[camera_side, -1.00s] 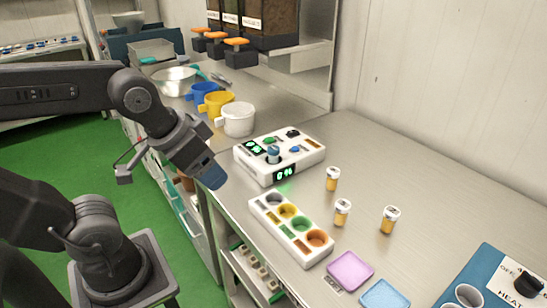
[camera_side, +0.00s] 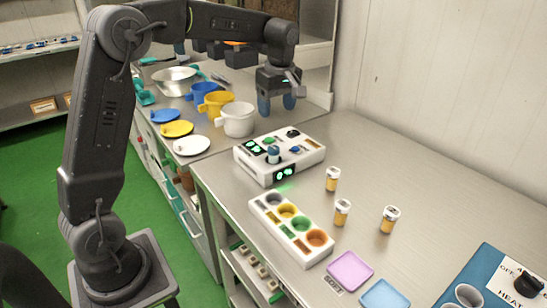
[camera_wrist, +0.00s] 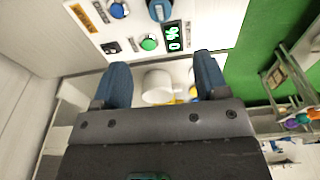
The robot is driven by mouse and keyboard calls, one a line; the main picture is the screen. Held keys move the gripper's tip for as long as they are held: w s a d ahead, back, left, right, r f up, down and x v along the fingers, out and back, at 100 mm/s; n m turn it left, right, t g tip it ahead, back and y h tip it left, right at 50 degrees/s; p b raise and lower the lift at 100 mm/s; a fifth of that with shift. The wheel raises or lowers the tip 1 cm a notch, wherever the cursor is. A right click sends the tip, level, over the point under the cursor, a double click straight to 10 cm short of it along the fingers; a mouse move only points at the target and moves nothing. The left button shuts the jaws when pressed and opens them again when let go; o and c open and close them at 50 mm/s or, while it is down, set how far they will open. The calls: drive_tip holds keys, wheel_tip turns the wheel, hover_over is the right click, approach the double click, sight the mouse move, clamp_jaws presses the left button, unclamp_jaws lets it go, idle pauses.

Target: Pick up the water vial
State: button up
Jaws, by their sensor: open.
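My gripper (camera_side: 277,103) is open and empty, pointing down above the bench behind the white device. Its two blue fingers also show in the wrist view (camera_wrist: 161,64). A small teal-blue vial (camera_side: 273,154) stands upright in the white device with green displays (camera_side: 300,160); its blue top (camera_wrist: 159,10) is at the top edge of the wrist view. Three small vials with white caps and amber bodies stand on the bench: one at the back (camera_side: 332,179), one nearer (camera_side: 342,213), one to the right (camera_side: 389,220). I cannot read labels to tell which holds water.
A white rack with coloured wells (camera_side: 267,220) lies in front of the device. White (camera_side: 238,119), yellow (camera_side: 214,104) and blue (camera_side: 203,93) cups stand left of my gripper. Purple (camera_side: 350,270) and blue (camera_side: 385,295) trays lie in front.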

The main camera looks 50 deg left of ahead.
sight(274, 148)
drive_tip(key=f, duration=0.3)
drive_tip(key=a+f, duration=0.1)
drive_tip(key=f, duration=0.4)
drive_tip(key=shift+w+a+f, duration=0.15)
drive_tip(key=shift+f, duration=2.9)
drive_tip(key=shift+c, duration=0.5)
drive_tip(key=c, duration=1)
drive_tip(key=shift+r, duration=0.1)
